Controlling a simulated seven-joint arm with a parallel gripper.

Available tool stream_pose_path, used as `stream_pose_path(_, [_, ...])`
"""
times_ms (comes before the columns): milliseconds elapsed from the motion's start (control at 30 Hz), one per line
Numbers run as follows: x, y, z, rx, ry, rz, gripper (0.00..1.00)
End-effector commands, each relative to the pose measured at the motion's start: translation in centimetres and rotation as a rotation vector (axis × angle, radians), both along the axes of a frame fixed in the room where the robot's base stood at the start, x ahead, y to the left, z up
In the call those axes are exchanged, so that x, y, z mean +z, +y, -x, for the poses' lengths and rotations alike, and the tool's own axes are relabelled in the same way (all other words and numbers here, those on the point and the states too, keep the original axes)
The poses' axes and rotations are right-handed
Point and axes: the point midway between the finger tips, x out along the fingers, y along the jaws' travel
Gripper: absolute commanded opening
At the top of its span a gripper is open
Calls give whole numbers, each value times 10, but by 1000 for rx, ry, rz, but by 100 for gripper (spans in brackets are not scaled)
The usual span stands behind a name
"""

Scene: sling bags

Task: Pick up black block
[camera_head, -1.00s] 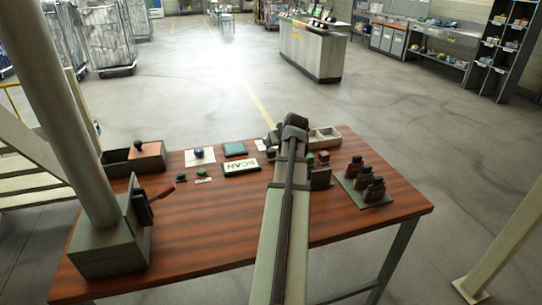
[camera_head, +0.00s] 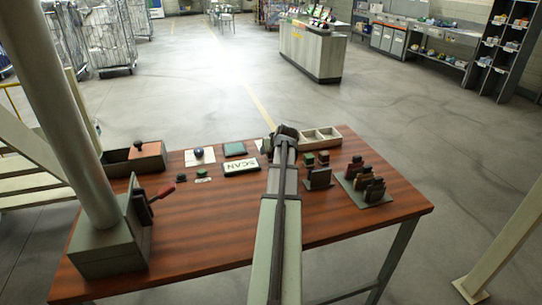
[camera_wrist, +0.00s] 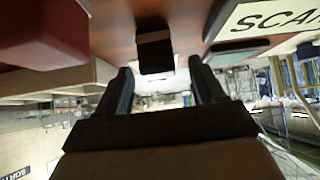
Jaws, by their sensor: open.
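In the wrist view, the black block (camera_wrist: 154,52) stands on the brown table top, ahead of and between my two fingers. My gripper (camera_wrist: 160,70) is open, with one finger on either side of the gap and nothing clearly held. I cannot tell how far the block lies beyond the fingertips. In the head view, my arm reaches over the table and its dark wrist (camera_head: 286,133) covers the fingers. The black block is hidden behind my arm there.
A red block (camera_wrist: 45,25) is near, at the wrist view's upper left. The SCAN sign (camera_head: 241,166) and a teal pad (camera_head: 234,149) lie left of my arm. A compartment tray (camera_head: 321,137), small blocks (camera_head: 323,157) and dark bags (camera_head: 355,168) are to its right.

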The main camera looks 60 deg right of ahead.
Motion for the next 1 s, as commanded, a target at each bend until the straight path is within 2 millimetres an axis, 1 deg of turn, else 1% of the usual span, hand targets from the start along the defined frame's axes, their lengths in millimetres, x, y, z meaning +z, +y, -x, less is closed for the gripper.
stream_pose_path(100, [-13,-9,-9,1,0,-1,68])
stream_pose_path(200, [-22,-15,-15,0,1,-1,68])
stream_pose_path(300, [-25,-17,-17,-1,0,1,68])
stream_pose_path(500, [-25,-16,-17,-1,0,1,68])
stream_pose_path(1000, [-25,-16,-17,-1,0,1,20])
